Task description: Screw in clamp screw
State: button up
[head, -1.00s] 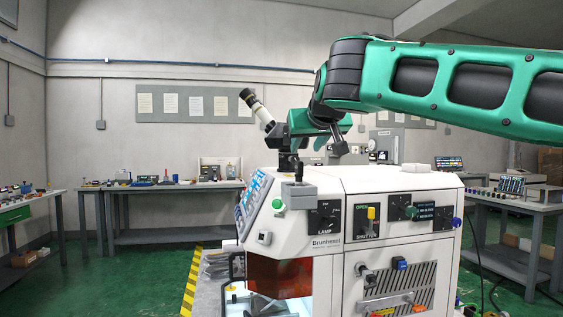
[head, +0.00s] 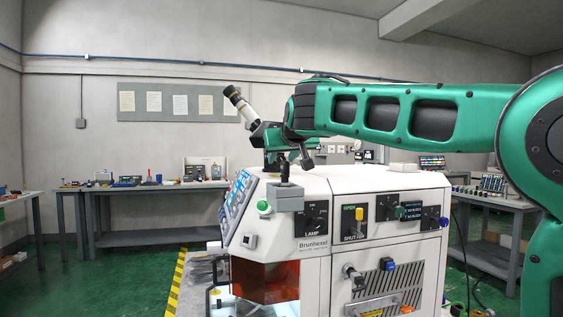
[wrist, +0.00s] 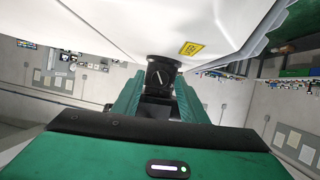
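The clamp screw looks to be the small dark upright piece (head: 284,172) standing on a grey clamp block (head: 286,196) at the machine's front top edge. My gripper (head: 277,160) hangs at the end of the green arm, pointing down close above and behind this screw. In the head view I cannot tell whether they touch. In the wrist view a black piece with a round, white-marked face (wrist: 161,74) sits at the far end of my gripper, between green parts. I cannot make out whether the fingers are closed on it.
The white machine (head: 385,180) carries knobs, a shutter switch and an orange window (head: 265,283) on its front. Benches (head: 145,190) stand along the back wall, with open green floor at the left.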

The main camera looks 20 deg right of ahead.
jog(key=shift+w+f, duration=0.1)
jog(key=shift+w, duration=0.05)
grip_shut()
jog(key=shift+d, duration=0.1)
